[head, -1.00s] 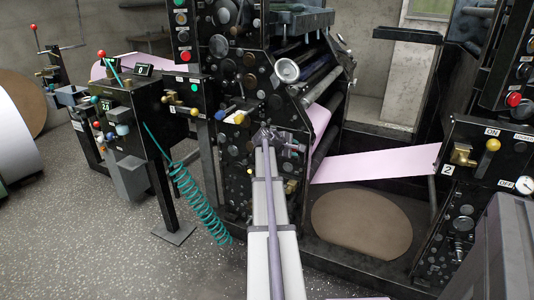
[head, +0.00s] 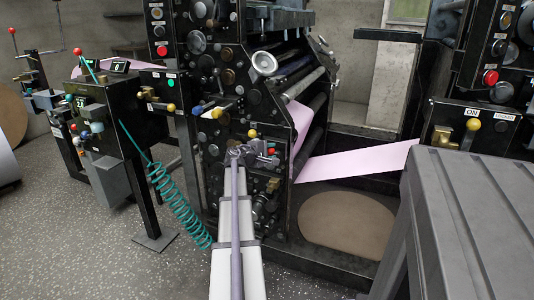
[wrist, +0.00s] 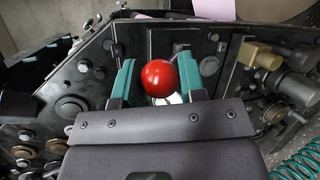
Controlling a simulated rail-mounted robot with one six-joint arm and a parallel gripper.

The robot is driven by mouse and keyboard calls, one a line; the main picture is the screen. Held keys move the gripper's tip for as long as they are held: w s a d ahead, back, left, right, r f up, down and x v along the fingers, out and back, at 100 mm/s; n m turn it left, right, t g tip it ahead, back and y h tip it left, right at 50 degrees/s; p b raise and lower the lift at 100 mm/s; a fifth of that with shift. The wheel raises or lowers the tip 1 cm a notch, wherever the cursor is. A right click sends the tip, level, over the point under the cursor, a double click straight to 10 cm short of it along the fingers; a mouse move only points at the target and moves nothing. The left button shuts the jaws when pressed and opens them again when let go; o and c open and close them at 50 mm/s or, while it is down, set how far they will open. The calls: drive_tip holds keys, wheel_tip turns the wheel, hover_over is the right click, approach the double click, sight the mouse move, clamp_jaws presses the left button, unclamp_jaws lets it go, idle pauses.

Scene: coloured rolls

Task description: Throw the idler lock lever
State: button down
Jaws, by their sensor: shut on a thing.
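A lever with a round red knob (wrist: 160,78) stands out from the black side plate of the press in the wrist view.
The black side plate (head: 215,140) carries several knobs and bolts close around my gripper. A yellow knob (head: 252,133) sits just above it. A grey cabinet (head: 480,210) fills the lower right. A teal coiled hose (head: 170,190) hangs left. Open floor (head: 100,240) lies at lower left.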

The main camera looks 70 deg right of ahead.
drive_tip(key=shift+a+f, duration=0.1)
drive_tip(key=c, duration=0.7)
unclamp_jaws()
drive_tip(key=p+v, duration=0.2)
drive_tip(key=v, duration=0.8)
drive_tip(key=shift+w+a, duration=0.2)
drive_tip(key=shift+a, duration=0.1)
